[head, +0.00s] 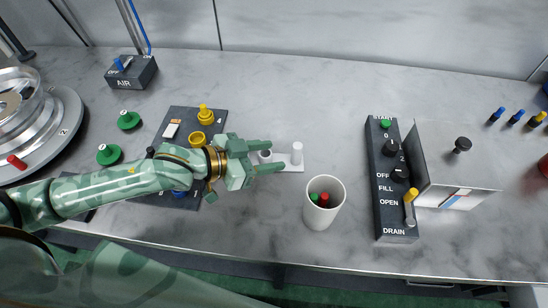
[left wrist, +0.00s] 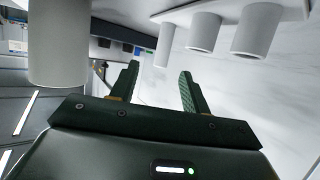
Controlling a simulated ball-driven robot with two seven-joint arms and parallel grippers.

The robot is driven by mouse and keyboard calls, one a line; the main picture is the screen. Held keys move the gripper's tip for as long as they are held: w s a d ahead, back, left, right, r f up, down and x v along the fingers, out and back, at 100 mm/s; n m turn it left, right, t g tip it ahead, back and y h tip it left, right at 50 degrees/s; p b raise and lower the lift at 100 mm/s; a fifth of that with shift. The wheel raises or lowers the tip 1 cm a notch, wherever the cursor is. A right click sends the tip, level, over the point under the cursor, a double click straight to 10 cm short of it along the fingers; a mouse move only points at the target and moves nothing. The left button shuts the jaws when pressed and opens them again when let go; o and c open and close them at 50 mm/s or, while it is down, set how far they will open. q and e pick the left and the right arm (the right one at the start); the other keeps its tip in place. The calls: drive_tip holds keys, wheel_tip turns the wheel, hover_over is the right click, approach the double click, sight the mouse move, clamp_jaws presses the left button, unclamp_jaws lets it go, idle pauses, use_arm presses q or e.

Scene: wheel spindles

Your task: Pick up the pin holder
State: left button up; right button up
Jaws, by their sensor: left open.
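The pin holder, which I take to be a white plate with upright white pegs (head: 297,153), is on the grey marble counter in the head view. Its left part is partly hidden by my left gripper. My left gripper (head: 268,156) is open, with its fingers reaching right over the holder's left side; one peg shows between them in this view. In the left wrist view, the open fingers (left wrist: 157,88) are empty, and the holder with several pegs (left wrist: 257,32) is at the upper right, apart from them. My right gripper is not in view.
A white cup (head: 323,217) with red and green items stands close right of the holder. A dark control panel (head: 393,210) stands farther right. A dark tray with yellow parts (head: 203,115) lies under my left arm. Open counter lies behind the holder.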

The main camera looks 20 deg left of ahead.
sight(293, 151)
use_arm(q)
drive_tip(key=shift+x, duration=1.05)
drive_tip(key=shift+w+d+f+b, duration=0.2)
drive_tip(key=shift+w+d+b, duration=0.1)
drive_tip(key=shift+w+d, duration=0.15)
drive_tip(key=b+x, duration=0.2)
drive_tip(key=x, duration=0.3)
drive_tip(key=shift+w+a, duration=0.1)
drive_tip(key=shift+w, duration=0.1)
drive_tip(key=shift+s, duration=0.1)
clamp_jaws()
